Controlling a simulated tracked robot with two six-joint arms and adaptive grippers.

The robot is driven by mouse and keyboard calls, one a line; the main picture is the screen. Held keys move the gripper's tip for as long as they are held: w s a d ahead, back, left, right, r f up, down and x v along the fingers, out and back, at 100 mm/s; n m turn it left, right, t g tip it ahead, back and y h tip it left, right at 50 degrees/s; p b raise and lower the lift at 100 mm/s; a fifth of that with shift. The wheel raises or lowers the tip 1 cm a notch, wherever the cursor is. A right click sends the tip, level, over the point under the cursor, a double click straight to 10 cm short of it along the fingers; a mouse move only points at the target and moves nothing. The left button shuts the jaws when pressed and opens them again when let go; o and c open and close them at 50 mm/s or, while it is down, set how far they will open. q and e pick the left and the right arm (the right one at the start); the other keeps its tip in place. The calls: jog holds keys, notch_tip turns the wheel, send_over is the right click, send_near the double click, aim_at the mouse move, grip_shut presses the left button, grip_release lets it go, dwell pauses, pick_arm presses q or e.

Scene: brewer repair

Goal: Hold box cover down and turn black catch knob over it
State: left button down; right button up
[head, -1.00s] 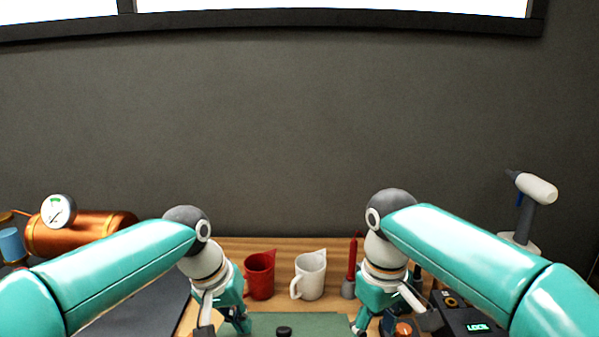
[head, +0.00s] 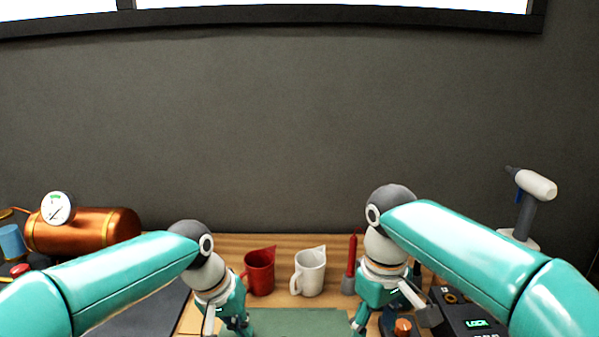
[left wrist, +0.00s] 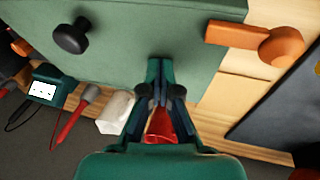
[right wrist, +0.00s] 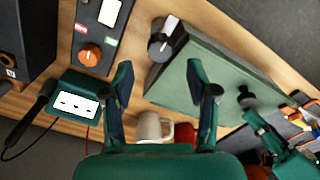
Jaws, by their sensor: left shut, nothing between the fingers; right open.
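The green box cover (head: 296,322) shows at the bottom of the head view. The left wrist view shows its flat top (left wrist: 145,30) with a round black knob (left wrist: 70,38) on it. In the right wrist view, a black catch knob (right wrist: 166,40) with a pale pointer sits at one end of the cover (right wrist: 205,85). My left gripper (left wrist: 158,66) is shut and empty, its tips over the cover's edge; I cannot tell whether they touch it. My right gripper (right wrist: 166,78) is open and empty, with the catch knob beyond its fingers.
An orange lever (left wrist: 255,40) is at the cover's other end. A red mug (head: 260,272) and a white mug (head: 308,272) stand behind the cover.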

pick_arm(q)
jog(key=shift+f, duration=1.1)
pick_arm(e)
jog(key=n, duration=0.6)
jog(key=shift+f, duration=0.1)
jog(key=shift+f, duration=2.45)
jog(key=shift+c, duration=0.3)
